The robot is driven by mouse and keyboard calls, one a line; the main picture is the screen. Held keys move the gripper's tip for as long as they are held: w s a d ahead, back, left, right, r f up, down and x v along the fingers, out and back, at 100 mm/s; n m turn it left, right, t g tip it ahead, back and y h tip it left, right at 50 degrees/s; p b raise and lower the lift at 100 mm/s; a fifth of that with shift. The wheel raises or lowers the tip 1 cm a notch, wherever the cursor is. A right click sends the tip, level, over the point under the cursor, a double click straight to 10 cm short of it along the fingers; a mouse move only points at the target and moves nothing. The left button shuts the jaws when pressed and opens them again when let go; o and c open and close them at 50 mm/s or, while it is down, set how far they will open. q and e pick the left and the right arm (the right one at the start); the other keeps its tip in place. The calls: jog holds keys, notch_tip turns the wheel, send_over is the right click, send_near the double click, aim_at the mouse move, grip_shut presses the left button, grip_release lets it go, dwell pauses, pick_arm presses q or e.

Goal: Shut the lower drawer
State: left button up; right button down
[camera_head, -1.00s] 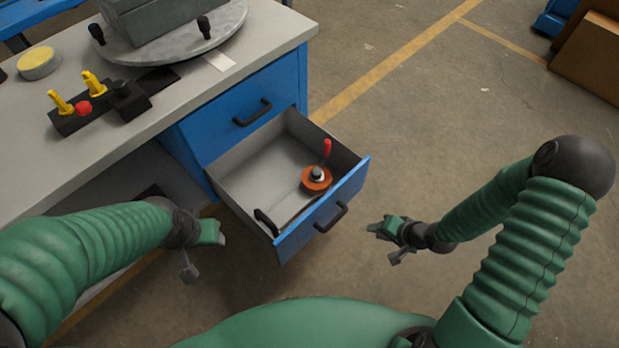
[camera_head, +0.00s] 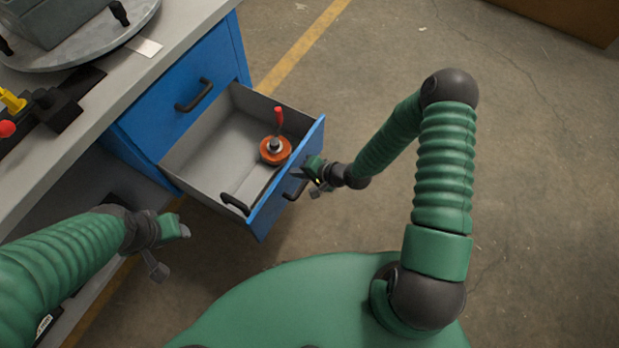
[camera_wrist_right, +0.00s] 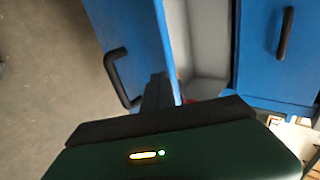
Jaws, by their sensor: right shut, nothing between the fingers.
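The lower drawer (camera_head: 290,176) is pulled well out of the blue cabinet, with its blue front and dark handle (camera_head: 296,189) facing me. In the right wrist view the drawer front (camera_wrist_right: 134,38) and its handle (camera_wrist_right: 115,75) are close. My right gripper (camera_head: 308,174) is shut and empty, right at the drawer front near the handle. I cannot tell if it touches. Inside the drawer lie an orange round part with a red-handled tool (camera_head: 275,150) and a black handle-like piece (camera_head: 235,204). My left gripper (camera_head: 184,230) hangs left of the drawer; its jaws are too small to judge.
The upper drawer (camera_head: 190,85) above is closed. The workbench top (camera_head: 105,95) holds a round turntable (camera_head: 110,45) and a black block with yellow and red parts. The floor right of the drawer is clear.

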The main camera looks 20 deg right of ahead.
pick_arm(q)
jog(key=shift+d, duration=0.15)
pick_arm(e)
jog(key=shift+w+a, duration=0.15)
jog(key=shift+w, duration=0.15)
jog(key=shift+a, duration=0.1)
